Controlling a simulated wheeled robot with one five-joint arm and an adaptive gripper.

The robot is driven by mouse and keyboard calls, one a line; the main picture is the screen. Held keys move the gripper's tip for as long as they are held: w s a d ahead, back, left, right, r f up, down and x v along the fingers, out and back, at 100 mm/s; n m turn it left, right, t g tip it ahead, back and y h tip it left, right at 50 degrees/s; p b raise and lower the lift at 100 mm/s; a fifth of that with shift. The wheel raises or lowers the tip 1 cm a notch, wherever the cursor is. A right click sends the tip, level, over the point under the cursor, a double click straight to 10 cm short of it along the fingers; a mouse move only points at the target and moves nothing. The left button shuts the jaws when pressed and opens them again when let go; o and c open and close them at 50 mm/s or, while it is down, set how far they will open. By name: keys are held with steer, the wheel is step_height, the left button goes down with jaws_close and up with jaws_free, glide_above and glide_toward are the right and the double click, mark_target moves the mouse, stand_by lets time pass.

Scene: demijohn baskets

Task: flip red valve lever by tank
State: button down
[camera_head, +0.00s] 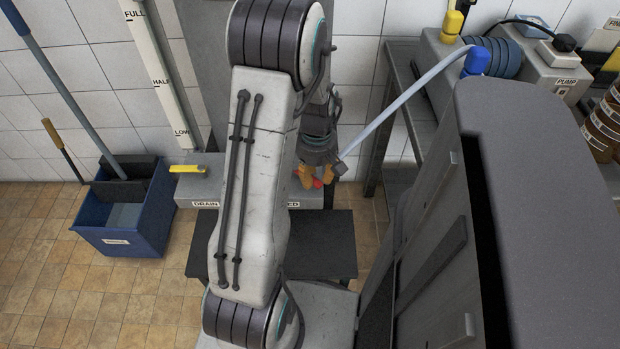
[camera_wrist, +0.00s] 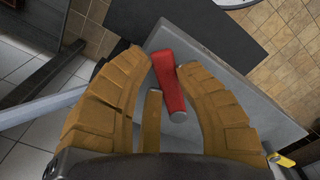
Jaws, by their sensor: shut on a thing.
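The red valve lever (camera_wrist: 170,80) lies between the tan fingers of my gripper (camera_wrist: 168,72) in the wrist view, its rounded end toward the camera. My gripper is shut on it. A narrow tan piece beside the lever's left side may be a third finger; I cannot tell. In the head view my gripper (camera_head: 312,178) is low behind my arm, and only a little of the red lever (camera_head: 317,183) shows by the fingers. The lever is at the right part of a grey box (camera_head: 190,190) labelled DRAIN. My arm hides much of this box.
A yellow lever (camera_head: 187,168) sits on the box's left part. A blue bucket (camera_head: 130,215) stands left on the tiled floor. A dark low platform (camera_head: 335,240) lies before the box. A grey table (camera_head: 400,60) with a pump (camera_head: 550,75) is at right. A pale hose (camera_head: 405,100) runs close by.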

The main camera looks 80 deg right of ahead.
steer(key=n, duration=0.1)
steer(key=d+n, duration=0.1)
steer(key=n, duration=0.1)
steer(key=d+n, duration=0.1)
steer(key=shift+s+d+f+n, duration=0.1)
steer(key=shift+s+n, duration=0.2)
steer(key=shift+w+d+n+p, duration=0.15)
steer(key=shift+d+n, duration=0.35)
steer(key=shift+n, duration=0.45)
steer(key=shift+d+n+p, duration=0.15)
steer(key=shift+d+n, duration=0.3)
steer(key=shift+n, duration=0.5)
steer(key=c, duration=0.8)
jaws_free()
steer(key=shift+d, duration=0.15)
steer(key=shift+c, duration=0.2)
step_height(320, 180, up, 12)
